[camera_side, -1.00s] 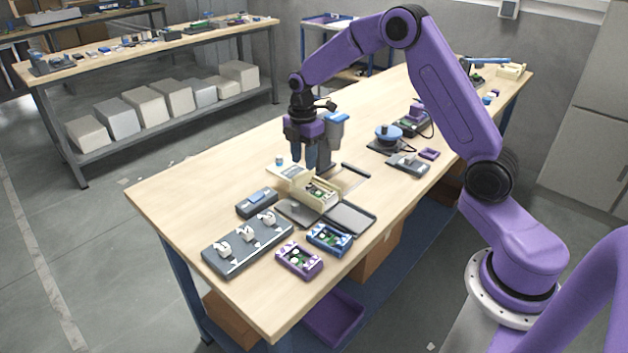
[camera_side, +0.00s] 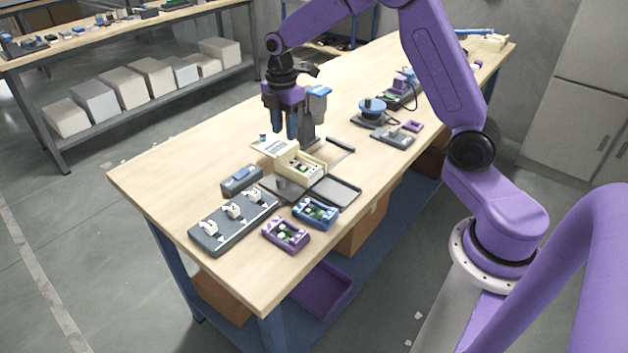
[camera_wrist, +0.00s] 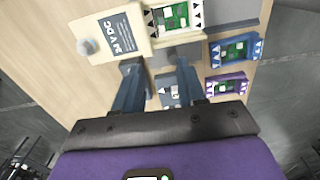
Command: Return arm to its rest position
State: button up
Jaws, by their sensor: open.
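My gripper (camera_side: 284,132) is raised above the workbench, pointing down, just above and behind a cream case (camera_side: 299,170) that holds a green circuit board. In the wrist view my gripper (camera_wrist: 158,68) has its two dark fingers apart with nothing held between them. The cream case (camera_wrist: 168,48) shows beyond the fingertips, with a lettered cream panel (camera_wrist: 112,38) beside it. My arm arches up from its base at the right, and its upper bend is cut off by the top edge of the side view.
A grey post with a blue top (camera_side: 318,108) stands right beside my gripper. A three-switch box (camera_side: 233,222), a blue case (camera_side: 316,213) and a purple case (camera_side: 286,235) lie near the front. A blue round device (camera_side: 372,108) sits farther back. The bench's left side (camera_side: 180,160) is clear.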

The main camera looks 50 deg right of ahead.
jog(key=s+a+r+m, duration=0.1)
jog(key=s+a+r, duration=0.3)
jog(key=s, duration=0.6)
jog(key=s+a+r+m, duration=0.1)
jog(key=s+a+m, duration=0.1)
jog(key=s+a, duration=0.55)
jog(key=s+d+m, duration=0.1)
jog(key=s+d, duration=0.1)
jog(key=s, duration=0.7)
jog(key=s+d+m, duration=0.1)
jog(key=s+d, duration=0.1)
jog(key=s, duration=0.7)
jog(key=shift+d+f, duration=0.2)
jog(key=shift+d, duration=0.05)
